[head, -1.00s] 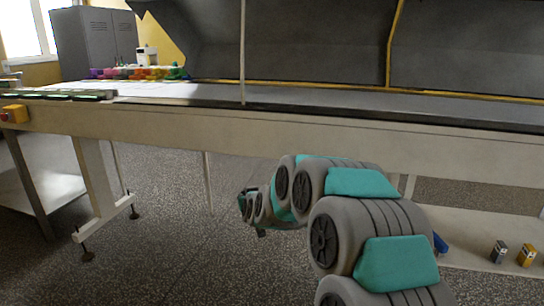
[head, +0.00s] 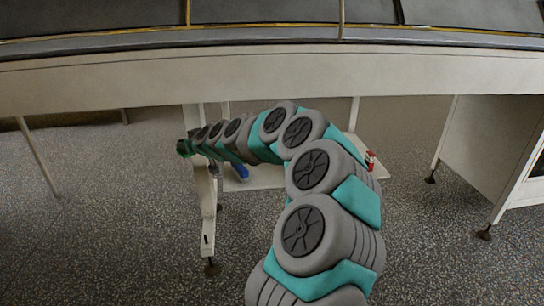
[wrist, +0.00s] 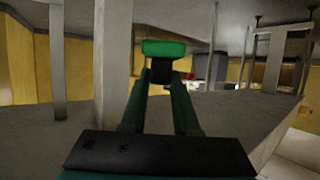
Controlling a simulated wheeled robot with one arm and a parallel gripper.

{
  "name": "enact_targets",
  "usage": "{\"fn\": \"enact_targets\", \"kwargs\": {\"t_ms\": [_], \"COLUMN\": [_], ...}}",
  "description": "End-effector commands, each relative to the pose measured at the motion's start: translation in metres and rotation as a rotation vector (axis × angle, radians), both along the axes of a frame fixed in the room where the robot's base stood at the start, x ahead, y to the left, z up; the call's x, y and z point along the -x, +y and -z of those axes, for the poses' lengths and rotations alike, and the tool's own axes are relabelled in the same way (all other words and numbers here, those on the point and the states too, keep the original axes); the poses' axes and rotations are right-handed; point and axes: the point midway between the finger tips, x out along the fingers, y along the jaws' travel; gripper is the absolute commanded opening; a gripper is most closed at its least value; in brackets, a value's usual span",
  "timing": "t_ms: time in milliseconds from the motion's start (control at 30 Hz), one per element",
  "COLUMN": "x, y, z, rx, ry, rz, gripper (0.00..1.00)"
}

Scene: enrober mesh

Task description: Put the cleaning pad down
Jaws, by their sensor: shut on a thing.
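The cleaning pad is a small bright green block (wrist: 164,48), at the top middle of the wrist view. My gripper (wrist: 164,66) is shut on it, with the pad across the tips of its two dark fingers. The pad is held in the air; no surface is seen touching it. In the head view my gripper (head: 184,148) is at the far left end of my outstretched arm, below the machine's long beam and close to a support leg. It is small and dark there, and I cannot separate the pad from it.
The machine's long pale beam (head: 250,78) crosses the head view above my arm. A pale support leg (head: 203,215) stands below my gripper. A low shelf (head: 266,178) holds a blue object (head: 241,171) and a red-and-white object (head: 371,160). Open speckled floor (head: 90,220) lies at left.

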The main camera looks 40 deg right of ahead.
Motion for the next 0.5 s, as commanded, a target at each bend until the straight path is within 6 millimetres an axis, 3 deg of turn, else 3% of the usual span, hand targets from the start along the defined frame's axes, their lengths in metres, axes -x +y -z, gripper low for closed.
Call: {"fn": "enact_targets", "kwargs": {"t_ms": [33, 267, 500], "x": [0.005, 0.037, 0.092], "y": [-0.026, -0.104, -0.186], "z": [0.009, 0.018, 0.028], "rx": [-0.004, 0.002, 0.004], "ry": [-0.009, -0.004, -0.001], "rz": [0.001, -0.069, -0.145], "gripper": [0.00, 0.00, 0.00]}}
